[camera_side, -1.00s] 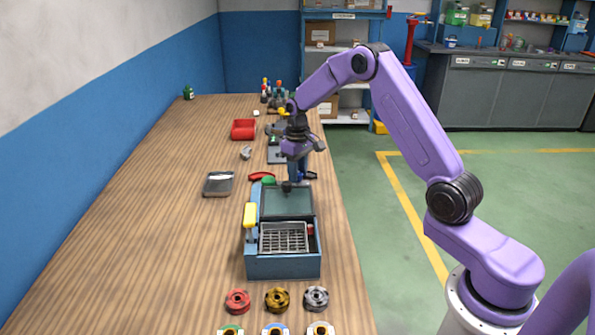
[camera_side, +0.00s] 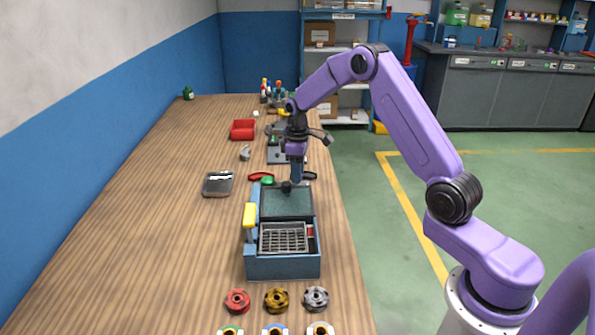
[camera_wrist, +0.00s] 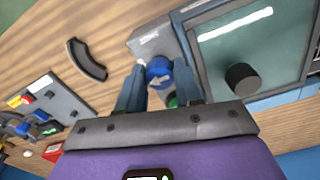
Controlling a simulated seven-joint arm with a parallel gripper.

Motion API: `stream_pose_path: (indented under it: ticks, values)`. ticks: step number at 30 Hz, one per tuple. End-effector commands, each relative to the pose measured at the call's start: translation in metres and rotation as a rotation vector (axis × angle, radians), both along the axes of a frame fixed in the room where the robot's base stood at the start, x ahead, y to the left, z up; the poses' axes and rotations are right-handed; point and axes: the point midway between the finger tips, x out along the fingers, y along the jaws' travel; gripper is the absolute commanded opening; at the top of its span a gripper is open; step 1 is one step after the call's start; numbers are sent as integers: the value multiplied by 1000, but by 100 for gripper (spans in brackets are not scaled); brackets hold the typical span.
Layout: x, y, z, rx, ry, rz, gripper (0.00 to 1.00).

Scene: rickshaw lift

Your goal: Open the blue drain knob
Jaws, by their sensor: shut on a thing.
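The blue drain knob (camera_wrist: 159,72) has a white arrow on its face and sits beside a grey labelled block at the end of the blue machine. My gripper (camera_wrist: 160,78) has its two fingers on either side of the knob and is shut on it. In the side view my gripper (camera_side: 297,182) points down at the far end of the blue machine (camera_side: 283,267), and the knob is hidden there behind the fingers. A green part (camera_wrist: 172,101) shows between the fingers, partly covered.
The machine has a glass lid with a black knob (camera_wrist: 242,78), a yellow handle (camera_side: 249,215) and a wire basket (camera_side: 284,238). A red curved handle (camera_side: 259,177), a dark tray (camera_side: 218,184) and a red bin (camera_side: 243,130) lie nearby. The table's left side is largely clear.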

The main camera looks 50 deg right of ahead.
Motion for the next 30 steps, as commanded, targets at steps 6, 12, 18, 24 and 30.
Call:
stream_pose_path:
  ticks: [6, 12, 18, 24, 30]
  values:
    - [1, 0, 2, -2, -3, 6, 4]
    - [1, 0, 1, -2, -3, 5, 60]
    - [0, 0, 1, -1, -2, 3, 60]
    - [0, 0, 0, -1, 0, -36, 60]
    - [0, 1, 0, -1, 0, -190, 60]
